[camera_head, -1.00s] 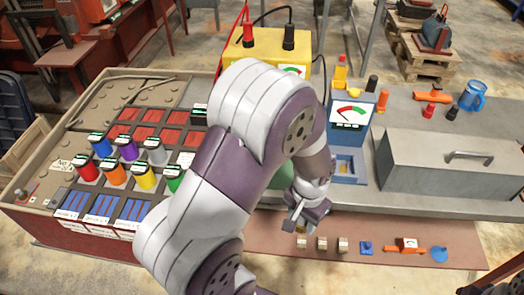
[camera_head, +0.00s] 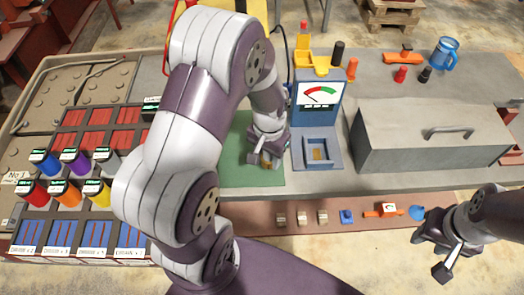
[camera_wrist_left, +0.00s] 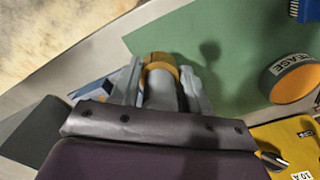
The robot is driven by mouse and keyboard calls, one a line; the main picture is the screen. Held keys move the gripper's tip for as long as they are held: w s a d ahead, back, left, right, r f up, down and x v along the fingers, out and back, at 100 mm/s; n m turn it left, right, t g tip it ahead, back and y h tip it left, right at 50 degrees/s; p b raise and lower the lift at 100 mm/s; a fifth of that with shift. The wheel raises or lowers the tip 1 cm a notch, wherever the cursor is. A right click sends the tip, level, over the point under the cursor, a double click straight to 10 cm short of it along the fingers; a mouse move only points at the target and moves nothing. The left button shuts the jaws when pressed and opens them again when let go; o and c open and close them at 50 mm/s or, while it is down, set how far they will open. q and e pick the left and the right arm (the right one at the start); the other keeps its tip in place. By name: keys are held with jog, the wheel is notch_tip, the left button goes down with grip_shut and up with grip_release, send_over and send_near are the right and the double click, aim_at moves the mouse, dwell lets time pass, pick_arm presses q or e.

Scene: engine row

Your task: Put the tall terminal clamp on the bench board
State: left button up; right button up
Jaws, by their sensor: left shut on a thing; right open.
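My left gripper (camera_head: 267,157) is shut on a small upright piece with a golden-brown top and grey body, seen in the left wrist view (camera_wrist_left: 160,72); it appears to be the terminal clamp. In the head view only a small brownish bit shows at the fingertips. The gripper is over the front right part of the green board (camera_head: 236,172), which seems to be the bench board and also shows in the wrist view (camera_wrist_left: 218,50). I cannot tell whether the clamp touches it. My right gripper (camera_head: 436,258) is open and empty at the lower right, in front of the bench.
A blue meter stand (camera_head: 318,105) is right of the left gripper, with a grey lidded box (camera_head: 435,140) further right.

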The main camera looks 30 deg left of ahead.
pick_arm(q)
jog(key=w+f, duration=0.1)
jog(key=w+a, duration=0.1)
jog(key=w, duration=0.1)
jog(key=shift+a+f, duration=0.2)
jog(key=shift+f, duration=2.3)
jog(key=shift+f, duration=0.1)
jog(key=o, duration=1.2)
notch_tip(320, 180, up, 12)
jog(key=shift+n+t, duration=0.3)
jog(key=shift+t, duration=0.4)
jog(key=s+d, duration=0.1)
jog(key=s, duration=0.2)
jog(key=s+d+r, duration=0.1)
jog(key=s+d, duration=0.1)
jog(key=s, duration=0.1)
jog(key=s+d+r, duration=0.1)
jog(key=s+d, duration=0.1)
jog(key=s, duration=0.1)
jog(key=shift+s+r, duration=0.15)
jog(key=shift+r, duration=0.05)
